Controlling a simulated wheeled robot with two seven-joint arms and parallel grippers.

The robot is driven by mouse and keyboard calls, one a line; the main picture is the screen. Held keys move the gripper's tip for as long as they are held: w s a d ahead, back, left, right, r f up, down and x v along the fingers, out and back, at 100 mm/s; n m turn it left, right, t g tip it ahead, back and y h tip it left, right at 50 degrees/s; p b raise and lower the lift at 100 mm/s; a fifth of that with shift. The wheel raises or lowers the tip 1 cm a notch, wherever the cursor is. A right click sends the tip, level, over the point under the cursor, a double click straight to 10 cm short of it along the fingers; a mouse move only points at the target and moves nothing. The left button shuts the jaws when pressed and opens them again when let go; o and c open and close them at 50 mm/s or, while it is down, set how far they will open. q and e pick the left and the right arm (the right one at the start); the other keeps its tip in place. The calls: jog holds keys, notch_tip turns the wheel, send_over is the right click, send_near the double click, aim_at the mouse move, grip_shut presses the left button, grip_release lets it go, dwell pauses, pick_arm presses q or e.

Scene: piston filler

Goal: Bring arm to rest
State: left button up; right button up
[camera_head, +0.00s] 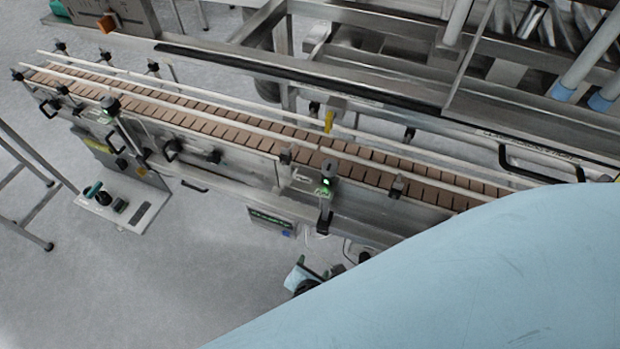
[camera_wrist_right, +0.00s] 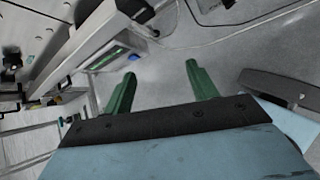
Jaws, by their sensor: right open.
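My right gripper (camera_wrist_right: 161,72) shows in the right wrist view with its two green fingers spread apart and nothing between them. In the head view the same gripper (camera_head: 318,268) shows small below the conveyor's near side, partly hidden behind my large light blue arm. It appears apart from the conveyor. My left gripper is not in view.
A conveyor (camera_head: 235,132) with brown slats and pale guide rails runs diagonally across the head view. A steel machine frame (camera_head: 400,70) stands behind it. A control box (camera_head: 272,220) hangs at the near side. Grey floor (camera_head: 215,270) is open at lower left.

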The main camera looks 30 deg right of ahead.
jog(key=s+d+f+m+g+y+b, duration=0.2)
jog(key=s+d+f+m, duration=0.3)
jog(key=s+f+m, duration=0.5)
jog(key=s+d+f+m+g+y+b, duration=0.3)
jog(key=s+f+m, duration=0.7)
jog(key=s+f, duration=0.4)
jog(key=shift+s+d+f+m+g, duration=0.15)
jog(key=shift+s+d+m+g, duration=0.4)
jog(key=shift+d, duration=0.5)
